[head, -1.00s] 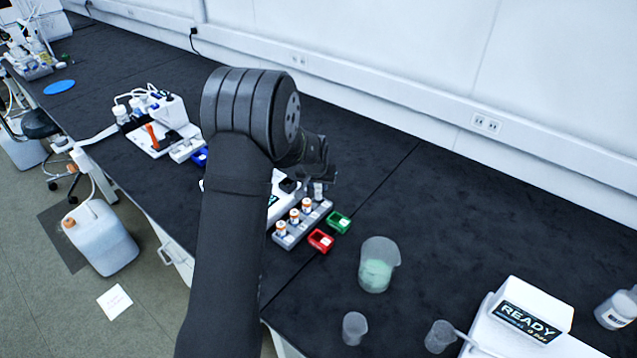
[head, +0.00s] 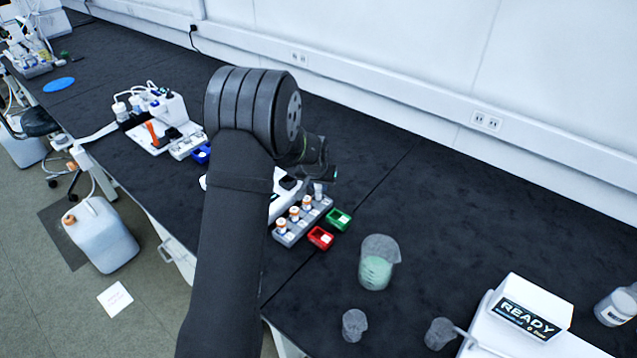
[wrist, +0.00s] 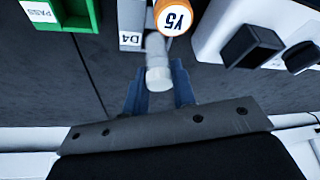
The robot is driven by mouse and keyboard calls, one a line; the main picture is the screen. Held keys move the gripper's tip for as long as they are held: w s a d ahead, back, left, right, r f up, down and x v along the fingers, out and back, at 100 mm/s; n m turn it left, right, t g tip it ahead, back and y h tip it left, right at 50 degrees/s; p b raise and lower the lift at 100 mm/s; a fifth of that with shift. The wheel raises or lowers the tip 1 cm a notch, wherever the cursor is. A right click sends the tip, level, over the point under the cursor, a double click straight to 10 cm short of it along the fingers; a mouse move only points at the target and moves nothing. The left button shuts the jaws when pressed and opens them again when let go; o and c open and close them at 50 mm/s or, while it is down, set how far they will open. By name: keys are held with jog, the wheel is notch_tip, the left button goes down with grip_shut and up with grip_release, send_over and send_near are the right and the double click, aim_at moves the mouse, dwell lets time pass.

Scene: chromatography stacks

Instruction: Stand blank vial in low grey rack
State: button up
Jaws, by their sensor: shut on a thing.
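My gripper (wrist: 158,88) is shut on a pale vial with a whitish cap (wrist: 158,76), the blue fingers on either side of it. In the head view the vial (head: 318,188) shows at the far end of a low grey rack (head: 288,239), below my gripper (head: 328,177). The rack's end, labelled D4 (wrist: 130,38), is beside the vial in the wrist view. I cannot tell whether the held vial's base is inside a hole.
A green tray (head: 339,220), marked PASS in the wrist view (wrist: 62,18), and a red tray (head: 320,238) sit right of the rack. A white device (head: 284,205) adjoins its left. A beaker of green liquid (head: 378,265) stands farther right.

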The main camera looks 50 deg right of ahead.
jog(key=shift+f, duration=0.9)
jog(key=o, duration=1)
jog(key=shift+o, duration=0.2)
jog(key=shift+r, duration=0.15)
jog(key=shift+r, duration=3.9)
jog(key=shift+f, duration=4.05)
